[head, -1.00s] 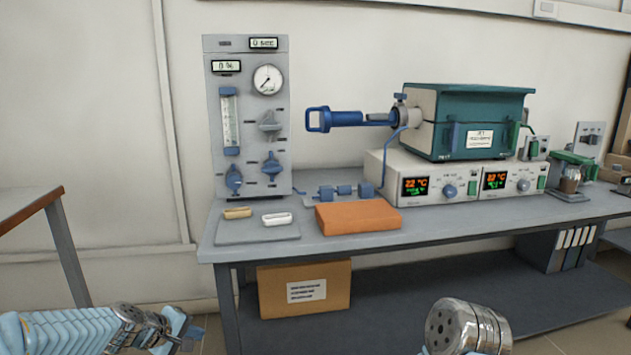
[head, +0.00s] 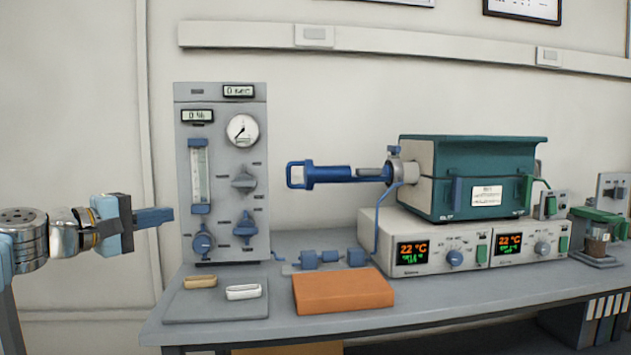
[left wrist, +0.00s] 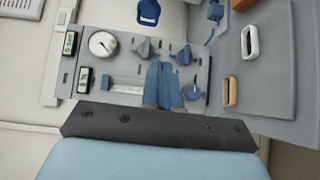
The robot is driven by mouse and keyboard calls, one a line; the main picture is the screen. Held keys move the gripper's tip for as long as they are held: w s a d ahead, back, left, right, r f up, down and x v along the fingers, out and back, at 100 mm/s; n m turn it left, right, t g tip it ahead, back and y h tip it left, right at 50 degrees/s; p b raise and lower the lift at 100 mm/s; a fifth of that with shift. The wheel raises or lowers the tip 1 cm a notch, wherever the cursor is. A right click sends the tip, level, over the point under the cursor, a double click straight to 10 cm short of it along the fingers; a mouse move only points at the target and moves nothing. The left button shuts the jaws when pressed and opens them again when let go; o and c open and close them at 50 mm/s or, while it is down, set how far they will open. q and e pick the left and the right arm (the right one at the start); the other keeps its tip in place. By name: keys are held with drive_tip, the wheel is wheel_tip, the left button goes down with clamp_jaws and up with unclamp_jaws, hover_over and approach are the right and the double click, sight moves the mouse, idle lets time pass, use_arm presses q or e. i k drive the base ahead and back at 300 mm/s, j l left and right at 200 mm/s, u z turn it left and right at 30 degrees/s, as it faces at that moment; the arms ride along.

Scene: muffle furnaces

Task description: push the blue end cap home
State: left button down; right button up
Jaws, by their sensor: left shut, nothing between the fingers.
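The blue end cap (head: 328,175), with a loop handle at its left end, sticks out leftward from the tube mouth (head: 402,172) of the green furnace (head: 480,165). A narrower blue part and a grey piece show between its thick body and the mouth. Its handle shows at the top of the left wrist view (left wrist: 148,12). My left gripper (head: 168,215) is shut and empty, pointing right. It is left of the gas panel in the head view, well apart from the cap. Its closed fingers show in the left wrist view (left wrist: 165,88). My right gripper is out of view.
The grey gas panel (head: 222,110) with knobs and a gauge stands between my left gripper and the cap in the picture. An orange block (head: 343,291) and a tray (head: 190,311) with two small boats lie on the bench. Controllers (head: 412,225) sit under the furnace.

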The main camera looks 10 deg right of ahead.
sight(313, 175)
drive_tip(key=i+l, duration=0.35)
drive_tip(key=l, duration=0.15)
drive_tip(key=i+l, duration=0.35)
drive_tip(key=l, duration=0.2)
